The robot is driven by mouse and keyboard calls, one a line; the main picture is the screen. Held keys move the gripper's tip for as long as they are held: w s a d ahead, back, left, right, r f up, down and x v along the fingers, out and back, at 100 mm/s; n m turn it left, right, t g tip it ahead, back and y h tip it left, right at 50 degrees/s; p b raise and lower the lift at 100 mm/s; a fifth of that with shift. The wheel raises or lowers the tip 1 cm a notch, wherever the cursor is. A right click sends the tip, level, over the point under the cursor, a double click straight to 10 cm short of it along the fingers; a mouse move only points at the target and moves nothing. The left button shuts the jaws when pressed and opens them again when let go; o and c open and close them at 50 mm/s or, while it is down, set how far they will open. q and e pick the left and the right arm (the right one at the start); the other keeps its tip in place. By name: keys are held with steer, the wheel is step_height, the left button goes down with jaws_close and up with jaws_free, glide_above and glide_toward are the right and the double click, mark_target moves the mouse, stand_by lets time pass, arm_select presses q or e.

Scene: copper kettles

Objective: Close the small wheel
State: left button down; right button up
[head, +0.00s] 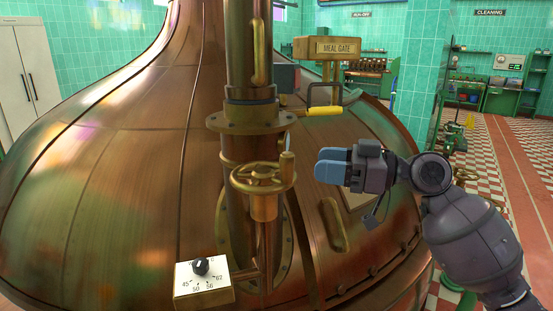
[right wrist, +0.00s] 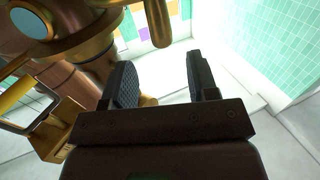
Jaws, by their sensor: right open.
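The small wheel (head: 263,177) is a brass handwheel with an upright knob on its rim. It sits on a brass valve body low on the vertical pipe, in front of the copper kettle. My right gripper (head: 318,165) is open and empty, with blue-looking fingers, just right of the wheel and apart from it. In the right wrist view its two dark fingers (right wrist: 160,78) stand apart with nothing between them. Brass parts (right wrist: 75,40) fill the upper left there; I cannot tell which of them belong to the wheel. My left gripper is out of view.
A lever with a yellow grip (head: 324,111) sticks out above my right gripper, below the "MEAL GATE" box (head: 338,48). A dial box (head: 203,281) with a black knob stands lower left of the wheel. The copper kettle (head: 120,170) fills the left; open tiled floor lies right.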

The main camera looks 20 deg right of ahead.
mark_target(284, 181)
steer(key=p+x, duration=0.1)
steer(key=x, duration=0.7)
steer(key=shift+a+r, duration=0.15)
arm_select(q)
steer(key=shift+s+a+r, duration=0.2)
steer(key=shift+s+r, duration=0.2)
arm_select(e)
steer(key=shift+w+a, duration=0.3)
steer(key=shift+a, duration=0.25)
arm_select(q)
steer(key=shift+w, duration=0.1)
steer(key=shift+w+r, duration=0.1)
arm_select(e)
jaws_close()
